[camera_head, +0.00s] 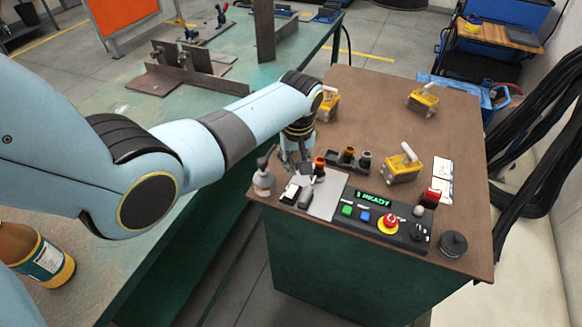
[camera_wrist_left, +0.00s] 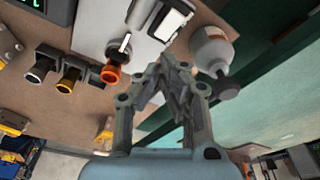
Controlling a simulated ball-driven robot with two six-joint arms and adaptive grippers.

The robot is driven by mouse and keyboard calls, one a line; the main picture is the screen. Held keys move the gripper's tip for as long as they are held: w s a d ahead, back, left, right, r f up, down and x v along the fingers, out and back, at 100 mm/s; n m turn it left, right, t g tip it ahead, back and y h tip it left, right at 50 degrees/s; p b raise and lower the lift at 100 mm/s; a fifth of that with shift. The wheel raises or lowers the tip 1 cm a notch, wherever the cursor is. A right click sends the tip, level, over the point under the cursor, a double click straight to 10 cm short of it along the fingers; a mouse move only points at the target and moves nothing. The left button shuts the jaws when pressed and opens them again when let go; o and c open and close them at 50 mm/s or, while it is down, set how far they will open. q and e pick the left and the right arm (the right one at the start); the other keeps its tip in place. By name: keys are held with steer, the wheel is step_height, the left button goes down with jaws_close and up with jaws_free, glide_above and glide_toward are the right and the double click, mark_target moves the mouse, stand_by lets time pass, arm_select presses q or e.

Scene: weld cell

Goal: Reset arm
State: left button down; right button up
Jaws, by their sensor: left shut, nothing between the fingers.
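My left arm comes in from the left in the head view, and its gripper (camera_head: 296,160) is over the left edge of the brown cabinet top (camera_head: 345,88). In the left wrist view the gripper (camera_wrist_left: 170,65) has its fingers together with nothing between them. A white bottle with a grey cap (camera_wrist_left: 213,52) is close beside the fingertips; it also shows in the head view (camera_head: 263,180). An orange-ringed dark piece (camera_wrist_left: 111,73) lies on the other side of the fingers. My right gripper is not in view.
A control panel (camera_head: 348,221) with a red button sits at the cabinet's front. A grey holder (camera_head: 337,163) and several yellow-grey blocks with white handles (camera_head: 402,168) stand on the top. A green table (camera_head: 90,115) with metal plates is at the left, with a brown bottle (camera_head: 38,258).

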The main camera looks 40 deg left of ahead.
arm_select(q)
steer(key=shift+r, duration=0.45)
steer(key=shift+s, duration=0.1)
steer(key=s+d+r+m+t, duration=0.1)
steer(key=s+r+m, duration=0.2)
steer(key=s+r, duration=0.45)
steer(key=s+d+r+m+t, duration=0.1)
steer(key=s+r+m, duration=0.3)
steer(key=s, duration=0.6)
steer(key=s+d+r+m, duration=0.1)
steer(key=s+r+m, duration=0.2)
steer(key=s+r, duration=0.45)
step_height(320, 180, down, 37)
steer(key=s+a+g+b, duration=0.1)
steer(key=s+a+b, duration=0.1)
steer(key=b, duration=0.8)
steer(key=s+f+b, duration=0.5)
steer(key=s+f, duration=0.4)
steer(key=f, duration=0.5)
steer(key=s+a+f+g+b, duration=0.1)
steer(key=s+f+b, duration=0.4)
steer(key=s+f, duration=0.5)
step_height(320, 180, down, 4)
steer(key=shift+s+a+r+n, duration=0.1)
steer(key=shift+s+a+n, duration=0.1)
steer(key=shift+n, duration=0.2)
